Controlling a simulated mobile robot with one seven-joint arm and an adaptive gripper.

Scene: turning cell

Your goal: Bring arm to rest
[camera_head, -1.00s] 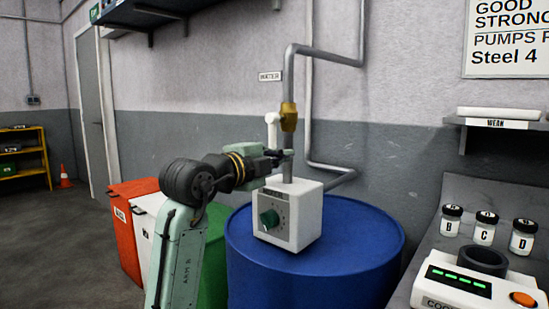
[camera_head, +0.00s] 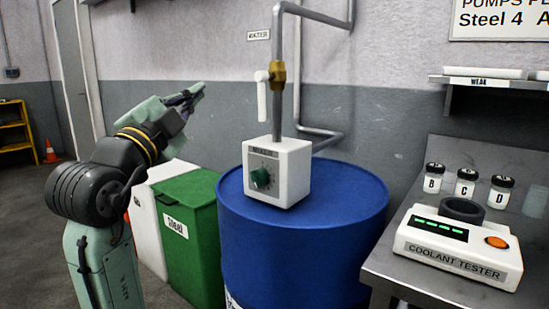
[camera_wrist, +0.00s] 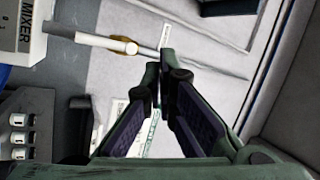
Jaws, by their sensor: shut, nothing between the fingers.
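My gripper (camera_head: 192,95) is raised in the left part of the head view, above the bins and left of the mixer. In the wrist view my gripper (camera_wrist: 163,65) has its fingertips together, with nothing between them. The white mixer box (camera_head: 293,172) with a green knob (camera_head: 261,178) stands on the blue drum (camera_head: 300,235), clear of my gripper. The pipe (camera_head: 276,110) above it carries a brass valve (camera_head: 278,76) with a white lever (camera_head: 262,98) hanging down. In the wrist view the mixer (camera_wrist: 20,35) lies at the upper left.
A green bin (camera_head: 190,250) and a white bin (camera_head: 150,235) stand below my arm. At right, a bench holds the coolant tester (camera_head: 458,245) and jars B (camera_head: 433,180), C (camera_head: 466,185) and D (camera_head: 501,190). A wall shelf (camera_head: 490,82) is above. Open floor lies at the left.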

